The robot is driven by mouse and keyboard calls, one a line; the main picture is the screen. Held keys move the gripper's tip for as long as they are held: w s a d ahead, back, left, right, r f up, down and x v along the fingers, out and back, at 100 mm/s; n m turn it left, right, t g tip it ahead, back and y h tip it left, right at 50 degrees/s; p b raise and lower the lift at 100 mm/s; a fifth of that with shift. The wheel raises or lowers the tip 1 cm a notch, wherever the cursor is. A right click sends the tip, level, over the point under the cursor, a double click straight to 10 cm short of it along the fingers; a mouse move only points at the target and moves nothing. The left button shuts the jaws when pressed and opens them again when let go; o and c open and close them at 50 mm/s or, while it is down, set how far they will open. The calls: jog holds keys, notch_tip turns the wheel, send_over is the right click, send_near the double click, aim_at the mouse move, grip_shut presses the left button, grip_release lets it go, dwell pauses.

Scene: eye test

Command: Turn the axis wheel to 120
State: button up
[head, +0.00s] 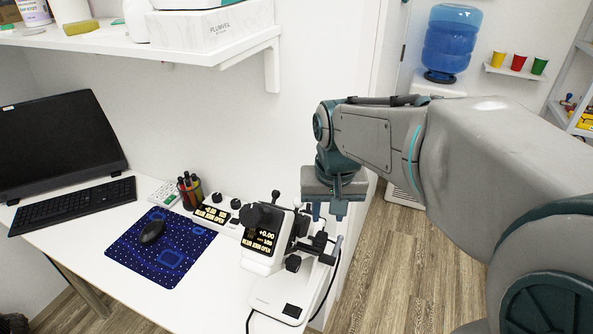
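The white eye-test instrument (262,262) stands near the right end of the desk, with a tilted dark display (262,241). The display shows +0.00 and smaller lines that I cannot read surely. Several black knobs are on it: a large one (253,216) at upper left, one (293,263) at lower right and one (320,239) at right. I cannot tell which is the axis wheel. My gripper (328,211) points down, above and right of the instrument. Its fingers are apart with nothing seen between them. It partly hides the instrument's far right side; I cannot tell whether it touches.
A second display box (213,214) with knobs and a pen cup (189,190) stand left of the instrument. A mouse (152,231) lies on a blue mat (120,250). A wall shelf (200,52) hangs above. A black cable runs by the desk's right edge.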

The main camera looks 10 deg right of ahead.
jog(key=w+r+m+g+p, duration=0.1)
jog(key=w+m, duration=0.1)
jog(key=w, duration=0.7)
jog(key=m+g+h+p, duration=0.1)
jog(key=m, duration=0.1)
send_near(308, 207)
jog(key=f, duration=0.2)
jog(key=f+p, duration=0.1)
jog(key=f, duration=0.2)
jog(key=d+f, duration=0.1)
jog(key=f, duration=0.2)
jog(key=shift+w+f, duration=0.1)
jog(key=shift+w, duration=0.25)
jog(key=shift+n, duration=0.3)
grip_shut()
